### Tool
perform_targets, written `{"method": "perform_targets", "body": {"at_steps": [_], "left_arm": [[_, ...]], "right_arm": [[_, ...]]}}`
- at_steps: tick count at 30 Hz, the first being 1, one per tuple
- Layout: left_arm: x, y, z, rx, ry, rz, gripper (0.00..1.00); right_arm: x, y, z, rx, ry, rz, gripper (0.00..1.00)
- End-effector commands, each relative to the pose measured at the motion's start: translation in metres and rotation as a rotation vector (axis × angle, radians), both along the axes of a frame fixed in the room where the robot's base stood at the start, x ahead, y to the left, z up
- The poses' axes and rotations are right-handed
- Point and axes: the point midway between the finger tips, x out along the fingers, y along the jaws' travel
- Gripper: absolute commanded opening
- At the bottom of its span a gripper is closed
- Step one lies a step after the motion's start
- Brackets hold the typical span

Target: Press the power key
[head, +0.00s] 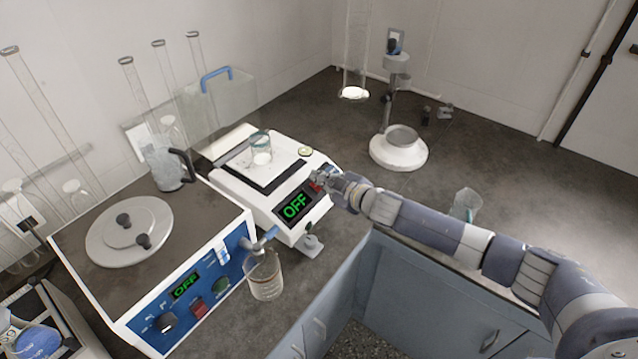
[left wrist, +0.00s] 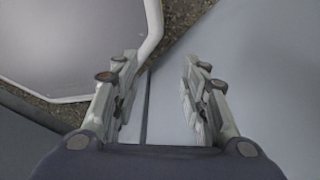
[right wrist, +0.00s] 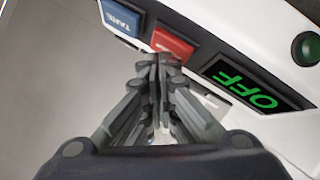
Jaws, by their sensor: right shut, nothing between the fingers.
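A white balance (head: 245,200) stands on the bench with a display (head: 295,205) reading OFF in green. A red key on its front shows beside my right gripper in the head view. In the right wrist view the red key (right wrist: 172,44) lies between the blue TARE key (right wrist: 122,16) and the OFF display (right wrist: 252,84); its label is too blurred to read. My right gripper (head: 325,180) is shut and empty, its tips (right wrist: 158,62) just at the red key's edge; I cannot tell whether they touch. My left gripper (left wrist: 160,75) is open and empty, outside the head view.
A green round button (right wrist: 307,47) sits beyond the display. A glass beaker (head: 261,150) stands on the balance pan. A blue-fronted bath (head: 150,300), also reading OFF, stands at left, with a beaker (head: 265,277) at its spout. A white-based stand (head: 398,152) is behind. The bench at right is mostly clear.

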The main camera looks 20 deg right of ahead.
Motion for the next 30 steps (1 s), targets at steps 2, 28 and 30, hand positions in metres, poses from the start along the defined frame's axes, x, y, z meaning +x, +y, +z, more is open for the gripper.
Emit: {"method": "perform_targets", "body": {"at_steps": [2, 28, 30], "left_arm": [[0.0, 0.0, -0.001, 0.0, 0.0, 0.0, 0.4], [0.0, 0.0, 0.015, 0.0, 0.0, 0.0, 0.4], [0.0, 0.0, 0.015, 0.0, 0.0, 0.0, 0.4]], "right_arm": [[0.001, 0.0, -0.001, 0.0, 0.0, 0.0, 0.0], [-0.003, -0.003, 0.01, 0.001, 0.0, 0.0, 0.0], [-0.004, -0.003, 0.01, 0.0, 0.0, 0.0, 0.0]]}}
